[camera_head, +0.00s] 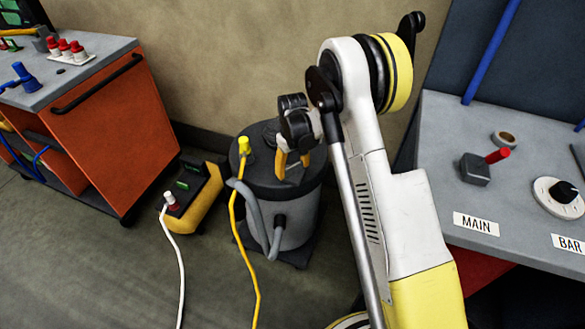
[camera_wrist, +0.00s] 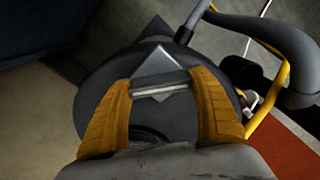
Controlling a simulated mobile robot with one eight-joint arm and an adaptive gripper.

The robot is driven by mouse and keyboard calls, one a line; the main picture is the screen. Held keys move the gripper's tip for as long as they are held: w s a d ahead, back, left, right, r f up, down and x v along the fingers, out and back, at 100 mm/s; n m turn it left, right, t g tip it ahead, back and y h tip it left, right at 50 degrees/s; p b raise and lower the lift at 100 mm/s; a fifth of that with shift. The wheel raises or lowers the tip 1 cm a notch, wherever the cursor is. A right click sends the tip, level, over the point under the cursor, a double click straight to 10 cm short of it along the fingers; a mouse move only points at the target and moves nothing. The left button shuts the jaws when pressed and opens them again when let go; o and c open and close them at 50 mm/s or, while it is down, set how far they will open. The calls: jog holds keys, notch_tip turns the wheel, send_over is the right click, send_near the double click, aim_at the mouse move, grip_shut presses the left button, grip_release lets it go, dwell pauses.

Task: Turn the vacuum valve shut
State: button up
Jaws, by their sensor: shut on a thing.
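A dark grey drum-shaped vacuum (camera_head: 290,225) stands on the floor, with a grey hose at its front. My gripper (camera_head: 292,170) reaches down to its black lid with two orange fingers. In the wrist view the fingers (camera_wrist: 160,105) stand on either side of a grey, pointed knob (camera_wrist: 163,68) on the lid, and the gripper is shut on it. The knob's lower part is hidden by the gripper. A small dark block with a red lever (camera_head: 484,165) sits on the right bench by the label MAIN. Which of these is the valve is not marked.
A yellow plug and cable (camera_head: 244,148) rise at the lid's left edge. A yellow-black power box (camera_head: 190,198) stands left of the vacuum. An orange cart (camera_head: 110,125) is at left. The grey bench (camera_head: 440,130) is at right, with a round dial (camera_head: 558,197) and tape roll.

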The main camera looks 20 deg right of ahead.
aim_at(292, 166)
jog(key=m, duration=0.5)
jog(key=shift+m, duration=0.3)
jog(key=m, duration=0.5)
dwell(0.4)
jog(key=o, duration=1.2)
notch_tip(292, 166, up, 12)
